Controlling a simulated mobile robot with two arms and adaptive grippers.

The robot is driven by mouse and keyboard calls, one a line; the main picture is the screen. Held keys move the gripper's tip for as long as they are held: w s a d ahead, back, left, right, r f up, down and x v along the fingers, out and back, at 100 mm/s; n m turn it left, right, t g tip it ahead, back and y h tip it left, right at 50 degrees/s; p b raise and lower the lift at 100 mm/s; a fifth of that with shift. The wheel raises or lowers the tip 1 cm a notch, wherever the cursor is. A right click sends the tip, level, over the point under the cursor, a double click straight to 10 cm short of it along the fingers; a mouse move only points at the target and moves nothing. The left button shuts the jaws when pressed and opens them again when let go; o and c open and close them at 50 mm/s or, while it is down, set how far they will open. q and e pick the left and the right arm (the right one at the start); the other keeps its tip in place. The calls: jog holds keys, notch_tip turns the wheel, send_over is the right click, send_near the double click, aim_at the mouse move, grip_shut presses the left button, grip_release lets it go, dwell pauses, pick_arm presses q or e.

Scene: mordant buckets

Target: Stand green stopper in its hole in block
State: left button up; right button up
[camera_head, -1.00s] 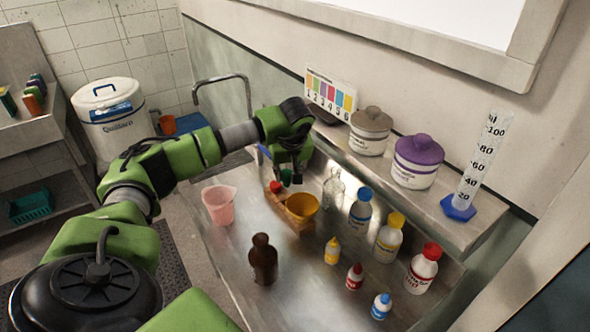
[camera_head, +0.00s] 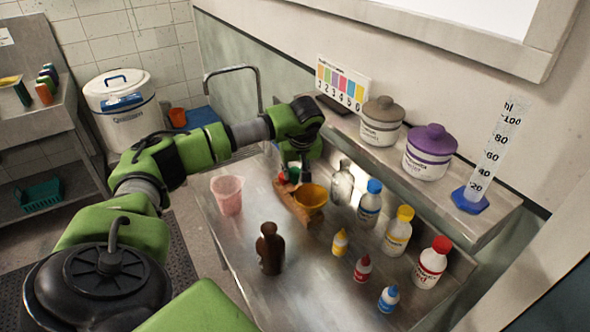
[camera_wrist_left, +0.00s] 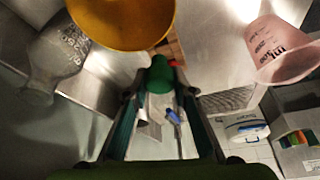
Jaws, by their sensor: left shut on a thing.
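My left gripper (camera_head: 297,171) is over the back end of the wooden block (camera_head: 291,206). It is shut on the green stopper (camera_wrist_left: 160,74), which shows between its fingers in the left wrist view. The green stopper (camera_head: 294,176) is small and partly covered in the head view. A red stopper (camera_head: 282,178) is beside it at the block's back end. The green stopper's hole is hidden, and I cannot tell whether the stopper touches the block. My right gripper is not in view.
A yellow funnel or bowl (camera_head: 311,197) sits close by the block's right side. A pink beaker (camera_head: 228,195) is to the left, a clear glass bottle (camera_head: 341,184) to the right, and a brown bottle (camera_head: 269,250) in front. Several capped bottles stand along the right.

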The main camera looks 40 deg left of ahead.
aim_at(296, 183)
pick_arm(q)
jog(key=shift+f+b, duration=1.95)
jog(key=shift+f, duration=1.15)
jog(key=o, duration=0.9)
jog(key=shift+o, duration=0.2)
jog(key=v, duration=1.2)
